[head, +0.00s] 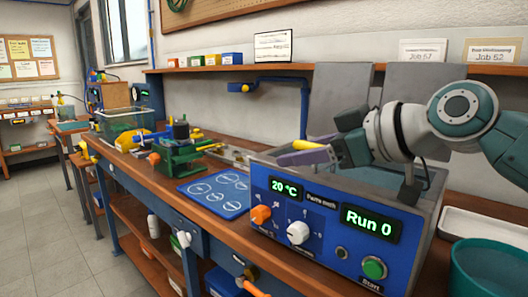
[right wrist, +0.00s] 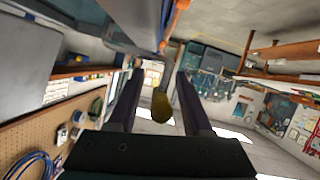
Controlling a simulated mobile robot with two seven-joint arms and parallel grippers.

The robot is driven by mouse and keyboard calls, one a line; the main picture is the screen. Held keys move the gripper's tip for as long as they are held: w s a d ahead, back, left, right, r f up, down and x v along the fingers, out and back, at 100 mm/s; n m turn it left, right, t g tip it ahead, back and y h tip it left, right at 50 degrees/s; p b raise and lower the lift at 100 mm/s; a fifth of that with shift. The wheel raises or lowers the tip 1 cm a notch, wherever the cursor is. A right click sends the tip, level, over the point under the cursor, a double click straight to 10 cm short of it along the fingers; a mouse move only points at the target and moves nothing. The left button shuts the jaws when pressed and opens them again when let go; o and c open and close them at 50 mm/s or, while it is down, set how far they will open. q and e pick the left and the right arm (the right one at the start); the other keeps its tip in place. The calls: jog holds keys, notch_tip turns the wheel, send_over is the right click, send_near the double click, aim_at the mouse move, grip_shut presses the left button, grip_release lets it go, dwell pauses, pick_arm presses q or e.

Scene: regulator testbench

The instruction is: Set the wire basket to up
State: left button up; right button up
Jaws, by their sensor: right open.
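The blue bath unit (head: 322,225) stands on the bench, with readouts "20 °C" and "Run 0". I cannot make out the wire basket itself; my arm and the front panel hide most of the bath's inside. The right gripper reaches in from the right over the bath, fingers pointing left. In the right wrist view the fingers (right wrist: 160,78) are apart, with a yellow rounded end (right wrist: 162,104) between them, not visibly pinched. My left gripper is out of view.
The front panel carries an orange knob (head: 260,214), a white knob (head: 298,233) and a green button (head: 374,267). Left of the bath lie a blue mat (head: 216,192) and a green fixture (head: 180,152). A teal bowl (head: 490,270) and white tray (head: 485,229) stand at right.

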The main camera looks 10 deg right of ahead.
jog(key=shift+c, duration=0.2)
grip_shut()
dwell(1.3)
